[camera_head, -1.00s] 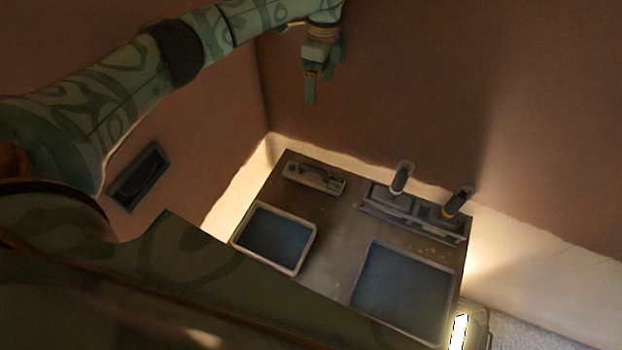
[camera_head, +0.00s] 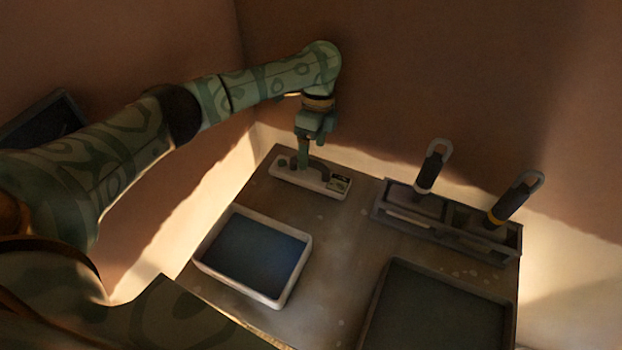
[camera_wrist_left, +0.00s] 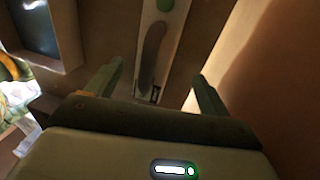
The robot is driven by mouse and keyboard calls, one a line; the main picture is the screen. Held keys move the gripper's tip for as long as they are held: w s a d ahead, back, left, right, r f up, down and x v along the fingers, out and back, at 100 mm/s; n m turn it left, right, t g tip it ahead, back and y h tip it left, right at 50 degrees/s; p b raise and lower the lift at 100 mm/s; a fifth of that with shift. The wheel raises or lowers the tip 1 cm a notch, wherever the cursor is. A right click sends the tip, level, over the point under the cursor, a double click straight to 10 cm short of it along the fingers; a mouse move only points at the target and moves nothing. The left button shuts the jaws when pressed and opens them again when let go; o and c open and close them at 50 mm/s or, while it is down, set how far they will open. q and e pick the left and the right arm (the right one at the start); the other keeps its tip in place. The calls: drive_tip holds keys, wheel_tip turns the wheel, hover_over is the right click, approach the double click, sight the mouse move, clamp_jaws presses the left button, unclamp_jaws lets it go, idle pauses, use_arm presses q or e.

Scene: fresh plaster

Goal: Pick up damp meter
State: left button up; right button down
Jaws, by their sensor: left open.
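The damp meter (camera_head: 338,186) lies on the table (camera_head: 335,232) near its back left edge. In the left wrist view the meter (camera_wrist_left: 170,45) runs lengthwise, with a grey handle and a green round part. The left gripper (camera_wrist_left: 156,74) is open there, its fingers on either side of the handle's line. Whether they touch it I cannot tell. My right gripper is not in view.
A pale-rimmed tray with blue contents (camera_head: 205,258) sits in front of the meter. A larger dark tray (camera_head: 385,275) is at front right. A rack (camera_head: 440,233) with two dark-handled tools (camera_head: 432,168) stands at the back right. Walls rise close behind the table.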

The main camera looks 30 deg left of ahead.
sight(310, 172)
use_arm(q)
drive_tip(key=f, duration=0.1)
drive_tip(key=s+f+b, duration=0.1)
drive_tip(key=f, duration=0.1)
drive_tip(key=f+b, duration=0.1)
drive_tip(key=shift+s+d+f, duration=0.1)
drive_tip(key=shift+s+f, duration=0.2)
drive_tip(key=shift+f, duration=0.05)
drive_tip(key=shift+f+b, duration=0.35)
drive_tip(key=shift+r, duration=0.1)
drive_tip(key=c, duration=1.4)
drive_tip(key=shift+r, duration=0.1)
